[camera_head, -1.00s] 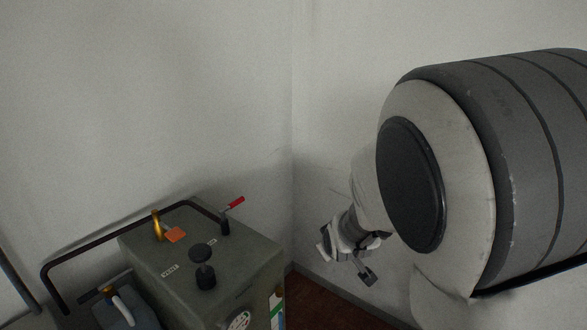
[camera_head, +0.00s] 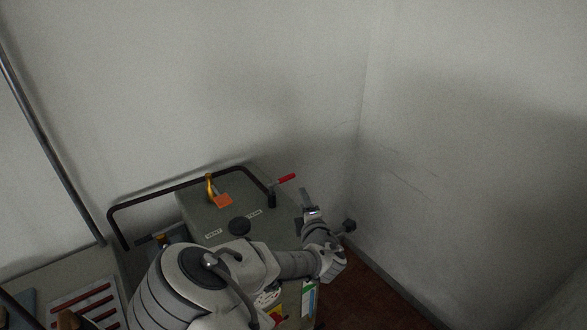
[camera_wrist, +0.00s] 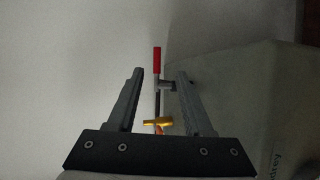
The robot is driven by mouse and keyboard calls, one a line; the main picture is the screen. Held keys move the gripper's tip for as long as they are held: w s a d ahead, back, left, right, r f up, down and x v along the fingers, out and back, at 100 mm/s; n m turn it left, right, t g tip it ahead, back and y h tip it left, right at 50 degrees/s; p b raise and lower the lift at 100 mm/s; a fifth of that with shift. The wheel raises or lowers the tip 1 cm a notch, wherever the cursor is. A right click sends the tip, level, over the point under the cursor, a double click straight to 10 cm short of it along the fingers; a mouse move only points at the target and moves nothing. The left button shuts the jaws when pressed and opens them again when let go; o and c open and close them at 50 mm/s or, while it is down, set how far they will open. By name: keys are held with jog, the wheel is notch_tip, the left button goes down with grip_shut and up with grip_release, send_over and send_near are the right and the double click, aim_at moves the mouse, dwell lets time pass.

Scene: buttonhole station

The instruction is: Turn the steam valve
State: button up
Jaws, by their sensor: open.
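A grey-green machine box (camera_head: 190,208) carries a red-tipped lever (camera_head: 287,178) at its back right corner, a black round knob (camera_head: 239,226) and a brass lever (camera_head: 211,186) with an orange tag (camera_head: 223,200). I cannot tell which is the steam valve. My gripper (camera_head: 307,197) is at the box's right side, near the red-tipped lever. In the wrist view my gripper (camera_wrist: 159,76) is open and empty. The red-tipped lever (camera_wrist: 157,60) appears between its fingers, with the brass lever (camera_wrist: 158,122) lower down. I see no contact.
A black tube rail (camera_head: 160,196) runs along the back of the box close to the wall. A tray with red bars (camera_head: 85,308) is at the lower left. White walls meet in a corner at the right. My arm covers the box's front.

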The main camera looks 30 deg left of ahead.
jog(key=shift+n+y, duration=0.5)
jog(key=shift+n, duration=0.2)
jog(key=x, duration=0.6)
jog(key=a+p+x, duration=0.1)
jog(key=x, duration=0.4)
jog(key=s+p+x, duration=0.1)
jog(key=x, duration=0.5)
jog(key=shift+w+a+f, duration=0.15)
jog(key=shift+a+f, duration=0.1)
jog(key=shift+a, duration=0.15)
grip_shut()
dwell(0.5)
